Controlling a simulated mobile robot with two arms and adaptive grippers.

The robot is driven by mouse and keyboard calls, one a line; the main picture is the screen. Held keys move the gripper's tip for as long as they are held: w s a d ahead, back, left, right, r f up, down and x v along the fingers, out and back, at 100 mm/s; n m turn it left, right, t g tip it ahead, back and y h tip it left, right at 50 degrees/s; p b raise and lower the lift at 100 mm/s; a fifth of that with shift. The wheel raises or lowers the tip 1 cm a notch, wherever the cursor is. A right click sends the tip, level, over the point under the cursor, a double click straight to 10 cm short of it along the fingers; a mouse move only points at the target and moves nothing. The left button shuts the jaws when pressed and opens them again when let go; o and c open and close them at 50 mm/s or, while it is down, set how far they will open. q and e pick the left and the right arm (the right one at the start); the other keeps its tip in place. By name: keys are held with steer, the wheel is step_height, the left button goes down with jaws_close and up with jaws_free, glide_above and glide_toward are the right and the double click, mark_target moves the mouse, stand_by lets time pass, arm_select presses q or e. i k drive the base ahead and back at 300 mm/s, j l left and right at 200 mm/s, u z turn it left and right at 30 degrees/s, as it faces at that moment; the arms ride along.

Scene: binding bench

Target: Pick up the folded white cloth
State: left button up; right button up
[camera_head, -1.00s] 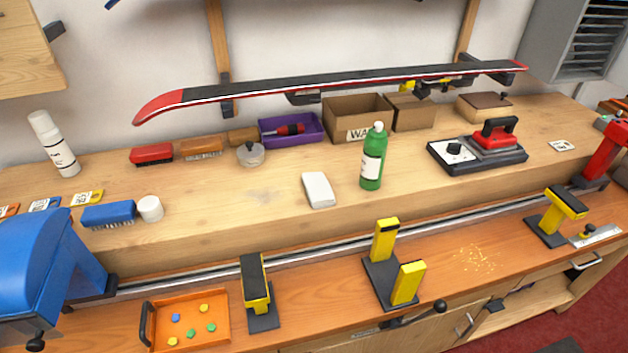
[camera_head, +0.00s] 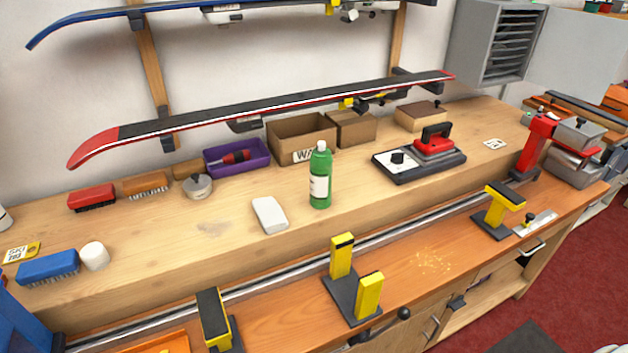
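The folded white cloth (camera_head: 270,215) lies flat on the upper wooden bench, near its front edge. It is a small white rounded rectangle, fully in view and clear of other things. The green bottle (camera_head: 320,178) stands upright to its right, with a gap between them. Neither of my grippers shows in the head view.
Behind the cloth are a round metal tin (camera_head: 198,187), a purple tray (camera_head: 237,158) and a cardboard box (camera_head: 302,137). A red iron (camera_head: 434,144) sits on its dark base to the right. Yellow-topped vise posts (camera_head: 341,256) stand on the lower ledge in front. Bench around the cloth is bare.

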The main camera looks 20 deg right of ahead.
mark_target(270, 215)
steer(key=l+z, duration=0.3)
steer(key=z, duration=0.15)
steer(key=l+z, duration=0.3)
steer(key=z, duration=0.2)
